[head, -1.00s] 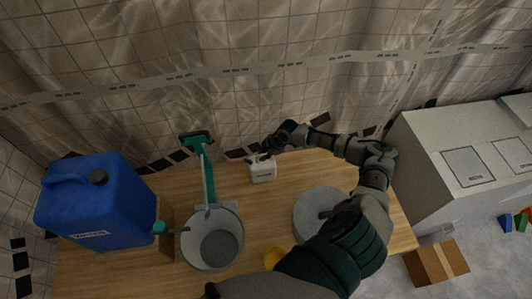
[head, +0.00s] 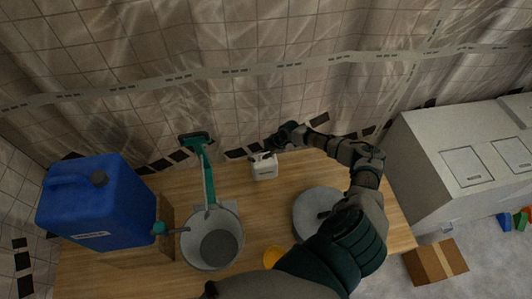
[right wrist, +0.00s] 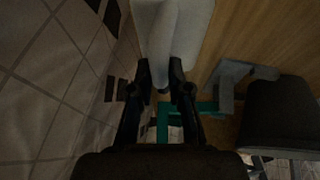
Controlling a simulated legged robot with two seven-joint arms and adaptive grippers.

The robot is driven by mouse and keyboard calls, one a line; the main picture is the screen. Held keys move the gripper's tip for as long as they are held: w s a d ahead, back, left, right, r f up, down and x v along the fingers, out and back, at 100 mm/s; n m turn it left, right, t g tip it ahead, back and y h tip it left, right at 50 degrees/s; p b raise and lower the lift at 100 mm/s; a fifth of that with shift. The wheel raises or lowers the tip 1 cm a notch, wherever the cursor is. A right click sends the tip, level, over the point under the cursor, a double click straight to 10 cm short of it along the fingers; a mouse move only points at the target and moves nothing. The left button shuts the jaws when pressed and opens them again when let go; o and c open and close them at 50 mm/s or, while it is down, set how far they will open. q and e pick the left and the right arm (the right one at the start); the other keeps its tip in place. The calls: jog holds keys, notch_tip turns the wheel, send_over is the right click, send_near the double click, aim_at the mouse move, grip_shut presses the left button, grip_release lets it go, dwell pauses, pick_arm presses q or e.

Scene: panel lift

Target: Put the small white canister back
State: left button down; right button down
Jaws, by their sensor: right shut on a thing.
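The small white canister (head: 264,170) is at the back edge of the wooden table in the head view, about upright. My right gripper (head: 268,152) reaches it from above and is shut on its top handle. In the right wrist view the canister's white body (right wrist: 172,28) fills the top middle, with its handle between the two fingers (right wrist: 166,88). I cannot tell whether its base touches the table. My left gripper is not in view.
A blue water container (head: 97,205) stands at the left. A grey pot (head: 228,255) and a teal tool (head: 209,180) are left of the canister. A grey round lid (head: 306,205) and a yellow cup (head: 272,257) are nearer me. The tiled wall (head: 230,110) is close behind.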

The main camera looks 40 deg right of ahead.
jog(key=c, duration=1.2)
grip_release()
jog(key=shift+d+f, duration=0.1)
jog(key=shift+d, duration=0.25)
jog(key=shift+o, duration=0.5)
jog(key=shift+d+f, duration=0.1)
jog(key=shift+d, duration=0.2)
jog(key=shift+s+r, duration=0.15)
jog(key=shift+r, duration=0.3)
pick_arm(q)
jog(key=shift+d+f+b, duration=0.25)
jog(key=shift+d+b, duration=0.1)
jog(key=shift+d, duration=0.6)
pick_arm(e)
jog(key=v, duration=1.1)
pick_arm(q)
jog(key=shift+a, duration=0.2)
pick_arm(e)
jog(key=shift+a+r, duration=0.2)
jog(key=shift+a, duration=0.15)
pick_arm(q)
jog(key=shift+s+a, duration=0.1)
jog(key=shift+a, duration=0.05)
